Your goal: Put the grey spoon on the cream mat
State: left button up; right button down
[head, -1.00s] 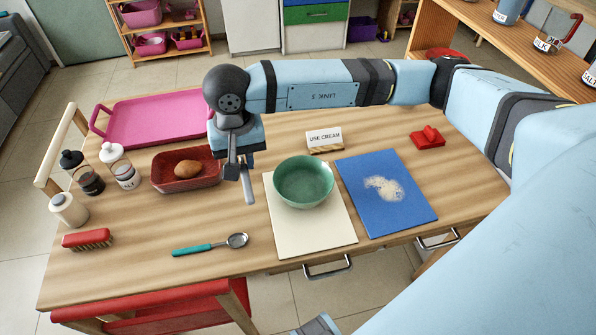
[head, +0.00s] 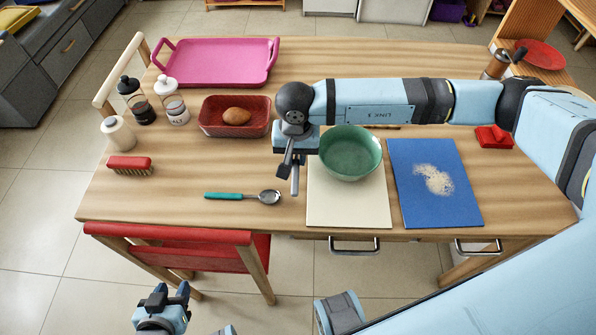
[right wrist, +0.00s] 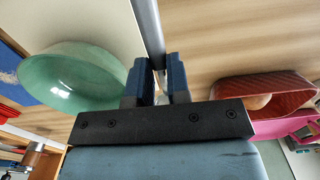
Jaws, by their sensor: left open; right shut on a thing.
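The grey spoon (head: 295,181) is held by my right gripper (head: 292,160), which is shut on it. It hangs just left of the cream mat (head: 350,208), over the wooden table. In the right wrist view the spoon is a grey bar (right wrist: 147,28) between the right gripper's fingers (right wrist: 158,80); its ends are out of frame. The green bowl (head: 350,155) stands on the cream mat's back part and also shows in the right wrist view (right wrist: 80,75). The mat's front half is bare. My left gripper (head: 172,292) is open and empty, below the table's front edge.
A teal-handled spoon (head: 225,196) lies left of the mat. A red dish (head: 235,129) with a brown item is behind left. A blue mat (head: 425,195) with crumbs lies right. A red chair (head: 180,236) stands in front, left of the drawer handle (head: 352,246).

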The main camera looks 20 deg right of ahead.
jog(key=shift+f, duration=3.85)
jog(key=c, duration=1.5)
grip_release()
jog(key=shift+b, duration=0.3)
jog(key=shift+o, duration=0.7)
